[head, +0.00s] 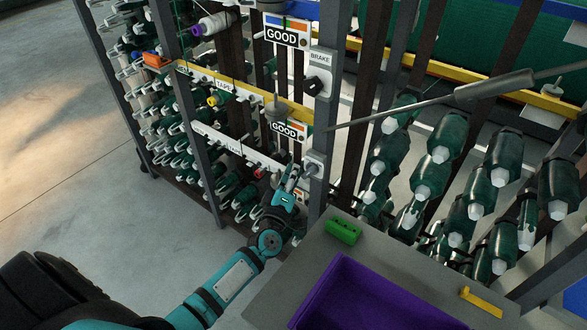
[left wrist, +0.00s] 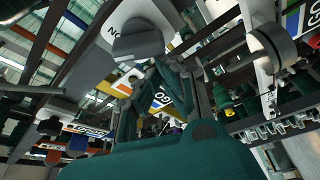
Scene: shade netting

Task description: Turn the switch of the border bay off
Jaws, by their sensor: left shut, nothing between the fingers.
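In the head view, a lower rotary switch (head: 314,162) is on the grey post, below an upper switch (head: 316,86) under a BRAKE label. I cannot read a border bay label on either. My left gripper (head: 291,180) is shut and empty, just left of and below the lower switch; whether it touches is unclear. In the left wrist view, the fingers (left wrist: 152,100) point toward a grey knob (left wrist: 138,42) on a pale plate with partly visible letters. Another round knob (left wrist: 272,46) is at upper right. The knob's setting is hard to tell. My right gripper is out of view.
Two GOOD signs (head: 284,37) (head: 288,130) hang left of the post. A grey rod (head: 495,88) crosses from the right toward the post. Green bobbins (head: 440,165) fill the right. A purple tray (head: 365,300) and green block (head: 343,231) are on the grey surface below.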

